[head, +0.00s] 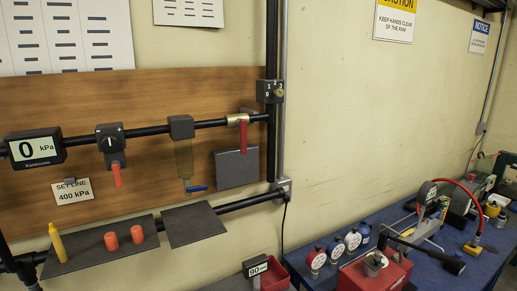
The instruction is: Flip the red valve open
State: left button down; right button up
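The red valve handle (243,137) hangs straight down from a brass valve body (236,120) on the black upper pipe. The pipe runs across a wooden backboard, and the valve is near the board's right end. A dark grey plate (237,167) is mounted just below and behind the handle. Neither of my grippers is visible in the head view, and nothing touches the red handle.
A gauge reading 0 kPa (34,149), a regulator with an orange-red lever (117,175) and a filter bowl with a blue lever (197,188) share the pipe. Dark shelves (100,247) stick out below. A cluttered blue bench (470,265) stands at right.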

aim_at(241, 122)
jog(key=k, duration=0.5)
jog(key=z, duration=2.15)
jog(key=i, duration=1.25)
jog(key=u, duration=1.95)
